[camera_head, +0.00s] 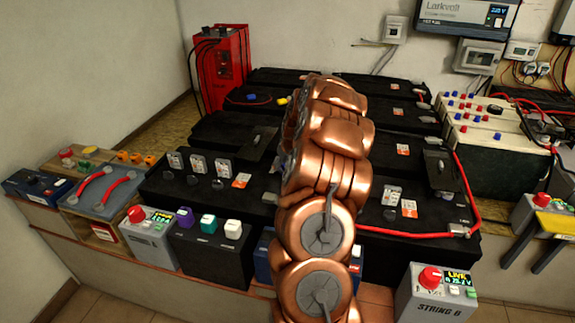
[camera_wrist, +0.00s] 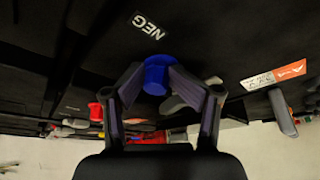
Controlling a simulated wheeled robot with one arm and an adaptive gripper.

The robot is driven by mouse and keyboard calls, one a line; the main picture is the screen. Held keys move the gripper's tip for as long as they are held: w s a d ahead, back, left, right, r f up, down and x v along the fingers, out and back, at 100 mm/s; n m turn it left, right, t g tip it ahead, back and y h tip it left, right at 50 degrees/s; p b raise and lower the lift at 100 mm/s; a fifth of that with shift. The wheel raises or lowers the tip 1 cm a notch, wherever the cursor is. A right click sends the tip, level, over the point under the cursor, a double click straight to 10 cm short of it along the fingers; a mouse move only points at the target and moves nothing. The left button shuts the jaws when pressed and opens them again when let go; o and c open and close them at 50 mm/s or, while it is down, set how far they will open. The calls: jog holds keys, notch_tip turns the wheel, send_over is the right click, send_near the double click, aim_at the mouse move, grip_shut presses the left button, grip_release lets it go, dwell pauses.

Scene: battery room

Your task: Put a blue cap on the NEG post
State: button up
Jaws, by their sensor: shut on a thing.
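In the wrist view, my gripper (camera_wrist: 157,76) is shut on a blue cap (camera_wrist: 156,82), which sits between the two fingertips. A white NEG label (camera_wrist: 148,25) lies on the black battery surface (camera_wrist: 215,35), close to the cap. The NEG post itself cannot be made out; whether the cap is over it or apart from it, I cannot tell. In the head view, my copper-coloured arm hides the gripper, the held cap and the NEG label.
A red cap (camera_wrist: 95,111) is beside the left finger in the wrist view. Black batteries (camera_head: 215,195) fill the bench around my arm. A red cable (camera_head: 400,233) runs at right. A red unit (camera_head: 222,70) stands behind.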

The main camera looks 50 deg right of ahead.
jog(key=shift+w+a+f, duration=0.1)
jog(key=shift+a+f, duration=0.35)
jog(key=o, duration=1)
jog(key=shift+r, duration=0.2)
jog(key=c, duration=0.4)
jog(key=shift+o, duration=0.4)
jog(key=shift+r, duration=0.1)
